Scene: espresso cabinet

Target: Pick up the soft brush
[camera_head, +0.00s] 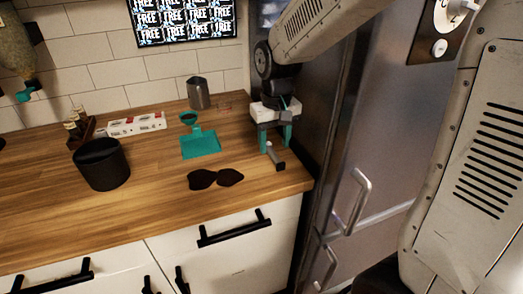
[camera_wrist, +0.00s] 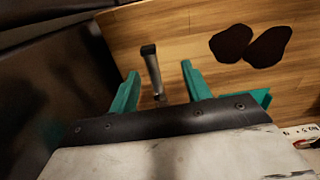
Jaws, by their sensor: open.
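The soft brush (camera_head: 274,157) appears to be the small grey-handled tool with a dark end near the counter's right edge. In the wrist view the brush (camera_wrist: 153,70) lies between the two teal fingers, its dark end pointing away from the gripper. My gripper (camera_head: 275,142) is open above it, fingers pointing down on either side. In the wrist view the gripper (camera_wrist: 160,74) shows a gap between each finger and the handle. The brush's lower end is partly hidden by the gripper body.
A teal dustpan-like tool (camera_head: 200,145) lies left of the gripper. Two dark flat pads (camera_head: 215,179) lie near the front edge. A metal pitcher (camera_head: 198,93) and black canister (camera_head: 102,164) stand on the wooden counter (camera_head: 150,205). A steel fridge (camera_head: 375,130) is close on the right.

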